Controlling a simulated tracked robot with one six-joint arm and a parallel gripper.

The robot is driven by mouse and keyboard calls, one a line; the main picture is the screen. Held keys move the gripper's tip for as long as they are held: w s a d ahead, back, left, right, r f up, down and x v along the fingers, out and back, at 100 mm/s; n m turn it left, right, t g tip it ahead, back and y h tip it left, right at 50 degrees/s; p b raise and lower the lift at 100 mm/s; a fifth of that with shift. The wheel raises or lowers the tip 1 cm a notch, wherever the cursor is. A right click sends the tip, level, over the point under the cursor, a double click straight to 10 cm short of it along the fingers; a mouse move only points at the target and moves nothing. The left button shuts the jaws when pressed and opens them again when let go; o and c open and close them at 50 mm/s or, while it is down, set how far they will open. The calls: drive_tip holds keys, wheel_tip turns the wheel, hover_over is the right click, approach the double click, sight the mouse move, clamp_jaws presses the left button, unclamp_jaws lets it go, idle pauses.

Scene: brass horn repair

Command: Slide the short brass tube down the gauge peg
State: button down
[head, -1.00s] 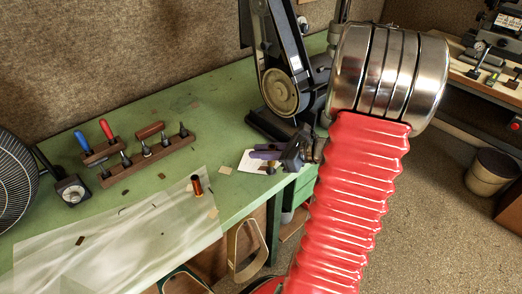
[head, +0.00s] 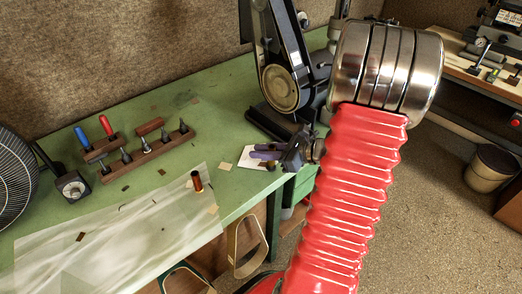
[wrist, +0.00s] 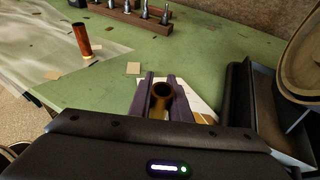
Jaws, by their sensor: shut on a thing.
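My gripper (head: 266,151) is low over the right part of the green bench, its purple fingers shut on a short brass tube (wrist: 161,92). In the wrist view the tube sits between the two fingers (wrist: 160,92), with its dark open end facing the camera. In the head view, only a small brown part of it shows below the fingers. Several dark upright pegs stand in a wooden rack (head: 145,157) at the back left. I cannot tell which peg is the gauge peg, or whether one is hidden under the tube.
A white card (head: 248,158) lies beneath the gripper. A black belt machine (head: 285,85) stands close behind my gripper. The bench between rack and gripper is mostly clear.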

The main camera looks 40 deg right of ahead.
drive_tip(key=shift+f, duration=0.7)
idle(0.4)
drive_tip(key=c, duration=1.6)
unclamp_jaws()
drive_tip(key=shift+o, duration=0.2)
drive_tip(key=v, duration=1.4)
drive_tip(key=shift+f, duration=0.15)
